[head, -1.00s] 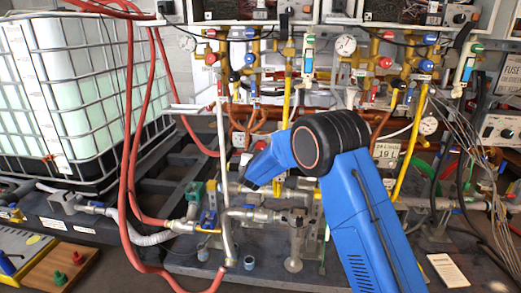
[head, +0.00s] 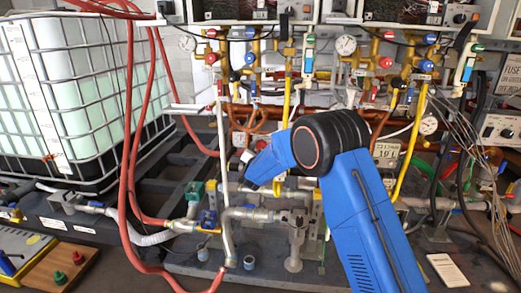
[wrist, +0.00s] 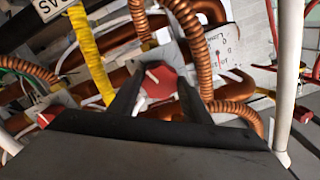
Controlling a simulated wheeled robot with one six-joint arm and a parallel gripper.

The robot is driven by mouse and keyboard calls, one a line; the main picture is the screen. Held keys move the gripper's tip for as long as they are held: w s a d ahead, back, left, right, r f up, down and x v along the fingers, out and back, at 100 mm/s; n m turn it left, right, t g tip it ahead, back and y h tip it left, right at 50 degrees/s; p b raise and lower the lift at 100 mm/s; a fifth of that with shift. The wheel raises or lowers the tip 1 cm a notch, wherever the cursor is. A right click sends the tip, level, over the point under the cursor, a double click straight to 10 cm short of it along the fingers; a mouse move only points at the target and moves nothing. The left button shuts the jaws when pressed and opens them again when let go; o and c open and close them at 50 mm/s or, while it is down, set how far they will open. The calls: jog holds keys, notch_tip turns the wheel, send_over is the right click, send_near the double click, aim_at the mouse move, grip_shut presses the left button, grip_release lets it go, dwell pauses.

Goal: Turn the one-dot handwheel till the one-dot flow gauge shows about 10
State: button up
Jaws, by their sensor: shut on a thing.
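A red handwheel (wrist: 158,82) with a white mark on its face shows in the wrist view, mounted on a light plate among copper pipes. My gripper (wrist: 157,92) has its two dark fingers on either side of this handwheel and is shut on it. I see no dots clearly, so I cannot tell which number it bears. A white gauge plate (wrist: 228,52) with small lettering and a red pointer lies up and right of the handwheel; its reading is too small to tell. In the head view my blue arm hides much of this place.
A second red knob (wrist: 46,117) is at the left in the wrist view. A yellow pipe (wrist: 90,55) and corrugated copper hoses (wrist: 190,35) run close to my fingers. In the head view red hoses (head: 128,150) hang left of my arm, and a caged tank (head: 80,95) stands far left.

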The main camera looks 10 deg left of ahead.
jog(key=m, duration=0.7)
jog(key=shift+f, duration=0.1)
dwell(0.5)
jog(key=o, duration=0.8)
jog(key=shift+s, duration=0.15)
jog(key=shift+s, duration=0.3)
jog(key=s, duration=1.6)
jog(key=shift+s+a, duration=0.25)
jog(key=shift+s, duration=0.05)
